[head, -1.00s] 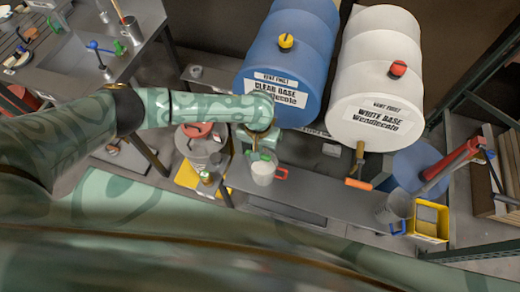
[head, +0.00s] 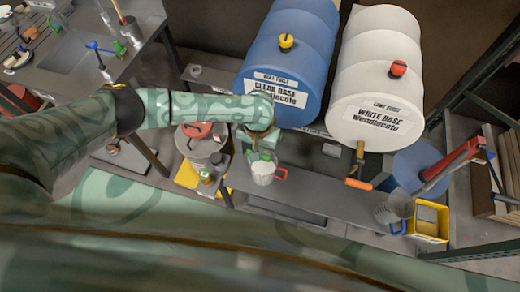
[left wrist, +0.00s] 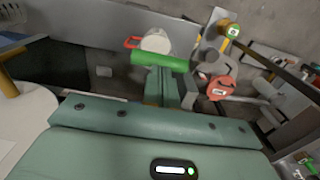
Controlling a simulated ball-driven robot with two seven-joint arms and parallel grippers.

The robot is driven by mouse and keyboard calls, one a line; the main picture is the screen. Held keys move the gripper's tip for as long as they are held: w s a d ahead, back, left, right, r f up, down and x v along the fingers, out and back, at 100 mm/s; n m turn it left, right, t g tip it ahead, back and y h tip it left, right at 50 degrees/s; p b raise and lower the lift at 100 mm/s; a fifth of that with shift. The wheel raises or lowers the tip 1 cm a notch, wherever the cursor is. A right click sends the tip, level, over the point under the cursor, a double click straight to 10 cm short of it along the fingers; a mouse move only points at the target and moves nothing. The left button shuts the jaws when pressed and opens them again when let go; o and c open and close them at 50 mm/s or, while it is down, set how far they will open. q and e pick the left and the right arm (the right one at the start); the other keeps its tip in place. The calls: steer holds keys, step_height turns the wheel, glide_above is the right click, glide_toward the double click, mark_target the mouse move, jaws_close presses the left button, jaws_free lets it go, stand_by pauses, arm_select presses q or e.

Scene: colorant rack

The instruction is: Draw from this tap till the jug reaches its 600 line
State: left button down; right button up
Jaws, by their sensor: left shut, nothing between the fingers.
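The blue CLEAR BASE drum (head: 288,62) lies on its side above the bench. A green tap handle (left wrist: 160,61) lies across the tips of my left gripper (left wrist: 168,85) in the left wrist view. The gripper is shut with nothing between its fingers; whether it touches the handle I cannot tell. In the head view my left gripper (head: 262,146) is at the drum's front, just above the jug (head: 263,175). The jug has a red handle and a whitish inside, and also shows in the left wrist view (left wrist: 156,41). Its marks and level are unreadable. My right gripper is out of view.
A grey jug with a blue handle (head: 393,214) and a yellow container (head: 431,221) are at the bench's right end. The bench middle (head: 318,188) is clear.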

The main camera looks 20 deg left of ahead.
arm_select(q)
steer(key=shift+f, duration=0.3)
steer(key=shift+f+b, duration=0.6)
steer(key=shift+f, duration=0.65)
stand_by(0.4)
step_height(320, 180, up, 4)
steer(key=p, duration=0.5)
steer(key=shift+f, duration=0.2)
step_height(320, 180, up, 5)
steer(key=p, duration=0.6)
